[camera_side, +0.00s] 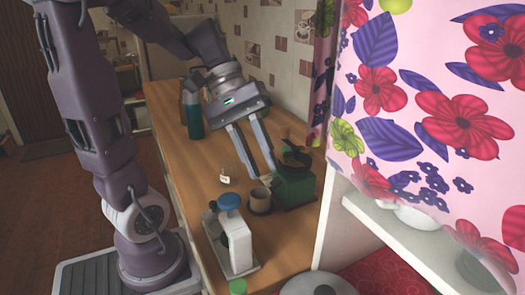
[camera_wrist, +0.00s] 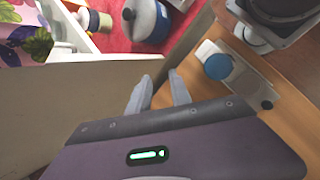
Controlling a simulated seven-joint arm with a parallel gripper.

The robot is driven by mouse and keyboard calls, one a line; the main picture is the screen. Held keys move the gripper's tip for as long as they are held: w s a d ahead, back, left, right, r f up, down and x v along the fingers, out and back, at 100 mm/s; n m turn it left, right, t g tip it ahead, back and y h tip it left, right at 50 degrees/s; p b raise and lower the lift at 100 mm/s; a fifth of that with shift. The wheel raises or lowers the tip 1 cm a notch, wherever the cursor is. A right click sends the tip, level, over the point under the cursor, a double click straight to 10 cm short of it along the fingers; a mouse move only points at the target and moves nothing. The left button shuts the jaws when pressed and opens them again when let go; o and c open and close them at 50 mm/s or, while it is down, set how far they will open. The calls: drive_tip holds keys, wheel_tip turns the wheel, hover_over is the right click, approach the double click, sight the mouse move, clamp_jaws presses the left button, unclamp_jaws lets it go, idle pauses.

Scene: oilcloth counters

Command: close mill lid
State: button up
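The green mill (camera_side: 294,186) stands on the wooden counter in the side view, near the wall edge. A dark flap-like part, perhaps its lid (camera_side: 297,148), sticks up at its top around a brownish opening; its exact angle is too small to tell. My gripper (camera_side: 261,176) is open and points down, with its fingertips just left of the mill's upper part. Nothing shows between the fingers. I cannot tell whether a fingertip touches the mill. In the wrist view my gripper (camera_wrist: 160,76) has its fingers apart and empty; I cannot make out the mill there.
A cup (camera_side: 260,200) stands in front of the mill. A white device with a blue knob (camera_side: 229,201) is nearer; the knob also shows in the wrist view (camera_wrist: 217,66). A green bottle (camera_side: 193,118) stands farther back. A flowered curtain (camera_side: 430,80) hangs at right.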

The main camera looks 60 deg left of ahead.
drive_tip(key=w+a+f+n+t+h, duration=0.2)
drive_tip(key=w+a+n, duration=0.2)
drive_tip(key=n, duration=0.3)
drive_tip(key=n+t+y, duration=0.1)
drive_tip(key=n+t, duration=0.6)
drive_tip(key=n, duration=0.6)
approach(286, 154)
drive_tip(key=shift+t, duration=0.3)
drive_tip(key=x, duration=0.6)
drive_tip(key=shift+w+d+f, duration=0.1)
drive_tip(key=shift+d+f, duration=0.1)
drive_tip(key=shift+f, duration=0.05)
drive_tip(key=shift+w+d+f, duration=0.2)
drive_tip(key=shift+w+d, duration=0.05)
drive_tip(key=shift+w, duration=0.15)
clamp_jaws()
